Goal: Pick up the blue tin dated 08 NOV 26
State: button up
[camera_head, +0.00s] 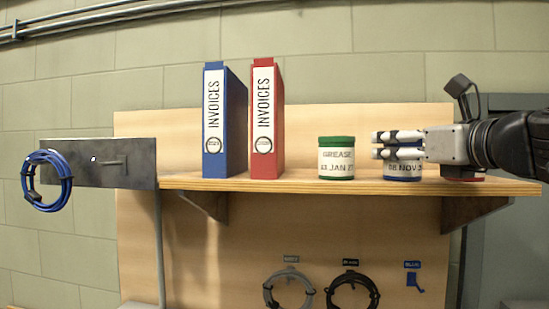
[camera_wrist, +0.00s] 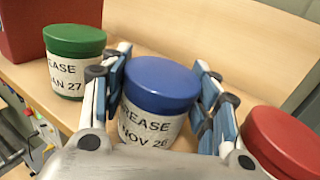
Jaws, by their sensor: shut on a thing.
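The blue tin (camera_wrist: 160,88) has a blue lid and a white label; in the wrist view the label reads "REASE" and "NOV 26", partly cut off. My gripper (camera_head: 398,144) reaches in from the right. In the wrist view the fingers of my gripper (camera_wrist: 165,95) are on both sides of the blue tin, shut on it. The tin appears upright.
A green tin (camera_head: 337,158) dated JAN 27 stands left of the blue one. A red tin (camera_wrist: 285,143) is close on the right. Blue (camera_head: 224,120) and red (camera_head: 265,118) binders stand further left on the shelf (camera_head: 290,184). A blue cable coil (camera_head: 48,181) hangs at far left.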

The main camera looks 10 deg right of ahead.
jog(key=shift+s+r, duration=0.1)
jog(key=shift+s, duration=0.05)
jog(key=shift+c, duration=0.7)
jog(key=shift+w, duration=0.3)
jog(key=c, duration=0.4)
jog(key=shift+s, duration=0.15)
jog(key=shift+r, duration=0.1)
